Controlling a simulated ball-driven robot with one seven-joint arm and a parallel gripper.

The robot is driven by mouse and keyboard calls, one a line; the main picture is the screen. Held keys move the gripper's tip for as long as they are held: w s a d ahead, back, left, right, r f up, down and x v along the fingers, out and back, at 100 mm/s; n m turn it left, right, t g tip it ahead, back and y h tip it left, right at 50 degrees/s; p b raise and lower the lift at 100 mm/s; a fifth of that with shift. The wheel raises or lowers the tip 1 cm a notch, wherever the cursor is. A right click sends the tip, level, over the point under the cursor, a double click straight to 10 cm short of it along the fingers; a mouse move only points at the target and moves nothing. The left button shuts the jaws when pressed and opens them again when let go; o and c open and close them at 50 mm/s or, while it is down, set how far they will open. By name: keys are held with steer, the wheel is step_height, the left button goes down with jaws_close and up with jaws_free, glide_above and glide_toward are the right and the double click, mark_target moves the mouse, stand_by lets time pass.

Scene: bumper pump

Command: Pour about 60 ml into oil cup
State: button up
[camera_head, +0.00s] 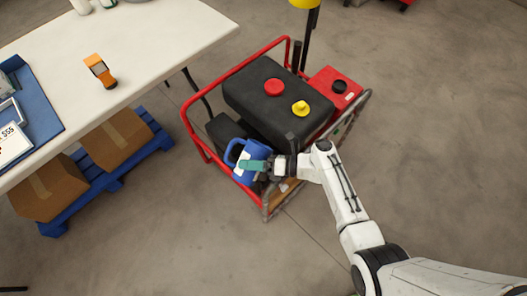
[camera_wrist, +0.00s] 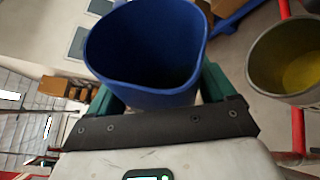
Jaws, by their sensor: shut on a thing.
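My gripper (camera_head: 256,166) is shut on a blue jug (camera_head: 243,152) at the near left side of the red-framed pump (camera_head: 268,98). In the wrist view the teal fingers of my gripper (camera_wrist: 158,96) clasp the jug (camera_wrist: 145,50) from both sides. Its open mouth shows a dark inside, and I cannot see any liquid level. A grey round cup (camera_wrist: 262,78) with yellow liquid in it stands to the right of the jug, apart from it. This looks like the oil cup. I cannot make the cup out in the head view.
The pump has a black body with a red cap (camera_head: 275,87) and a yellow cap (camera_head: 300,108), inside red tube rails. A white table (camera_head: 150,45) at left holds an orange device (camera_head: 100,71) and a blue tray (camera_head: 45,118). Cardboard boxes sit on a blue pallet below. Floor at right is clear.

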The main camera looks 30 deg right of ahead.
steer(key=shift+r+p, duration=0.3)
steer(key=shift+w+f+n+h, duration=0.1)
steer(key=shift+f+n+h, duration=0.4)
steer(key=shift+n, duration=0.3)
steer(key=shift+r+n+h+p, duration=0.45)
steer(key=shift+n+p, duration=0.35)
steer(key=shift+p, duration=0.45)
steer(key=f+n, duration=0.1)
steer(key=f, duration=0.1)
steer(key=s+a+f+n+h+b, duration=0.1)
steer(key=f, duration=0.1)
steer(key=a+f+n+h, duration=0.1)
steer(key=n, duration=0.1)
steer(key=shift+s+a+f+t+h+b, duration=0.25)
steer(key=shift+s+f+t+b, duration=0.05)
steer(key=shift+f, duration=0.1)
steer(key=shift+a+n, duration=0.1)
steer(key=shift+n, duration=0.2)
steer(key=shift+s+a+f+n+h, duration=0.1)
steer(key=shift+a+n+h, duration=0.05)
steer(key=shift+n+h, duration=0.15)
